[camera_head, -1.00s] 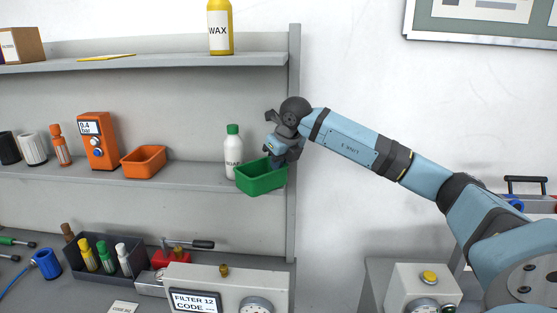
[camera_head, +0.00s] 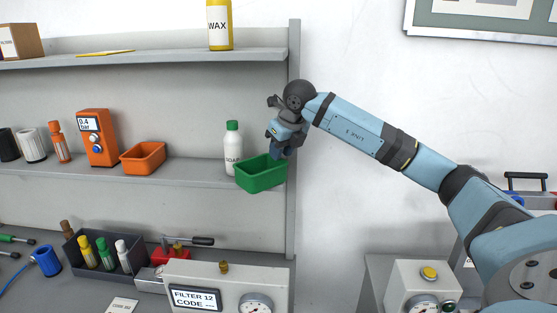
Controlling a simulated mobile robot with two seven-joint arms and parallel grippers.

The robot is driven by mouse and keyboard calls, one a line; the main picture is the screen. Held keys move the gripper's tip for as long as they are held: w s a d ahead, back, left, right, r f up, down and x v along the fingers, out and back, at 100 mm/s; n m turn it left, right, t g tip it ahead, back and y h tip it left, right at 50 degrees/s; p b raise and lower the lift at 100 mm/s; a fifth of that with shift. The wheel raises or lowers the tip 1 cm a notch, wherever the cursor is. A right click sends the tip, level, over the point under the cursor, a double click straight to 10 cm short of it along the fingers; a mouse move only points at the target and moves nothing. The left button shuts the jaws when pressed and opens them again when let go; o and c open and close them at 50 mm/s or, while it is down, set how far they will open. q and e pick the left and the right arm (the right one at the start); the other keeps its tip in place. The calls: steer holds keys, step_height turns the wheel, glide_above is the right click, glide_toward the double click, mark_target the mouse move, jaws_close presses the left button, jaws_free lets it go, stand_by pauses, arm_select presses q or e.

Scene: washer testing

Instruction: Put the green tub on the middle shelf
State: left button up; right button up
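The green tub (camera_head: 262,178) is upright and empty-looking at the right end of the middle shelf (camera_head: 190,171), right of the soap bottle. Its lower front overlaps the shelf's front edge in the picture, so its base contact is hidden. My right gripper (camera_head: 278,153) points down at the tub's back right rim, with its fingertips partly behind or just above the rim. I cannot tell whether the fingers touch the tub or how far apart they are. My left gripper is not in view.
A white soap bottle (camera_head: 233,150) stands close to the tub's left. An orange tub (camera_head: 143,160) and an orange gauge box (camera_head: 97,138) stand farther left. The shelf post (camera_head: 293,210) is at the right. The shelf between orange tub and soap is clear.

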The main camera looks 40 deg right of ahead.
steer(key=v, duration=0.9)
steer(key=shift+b, duration=0.35)
steer(key=shift+f, duration=0.2)
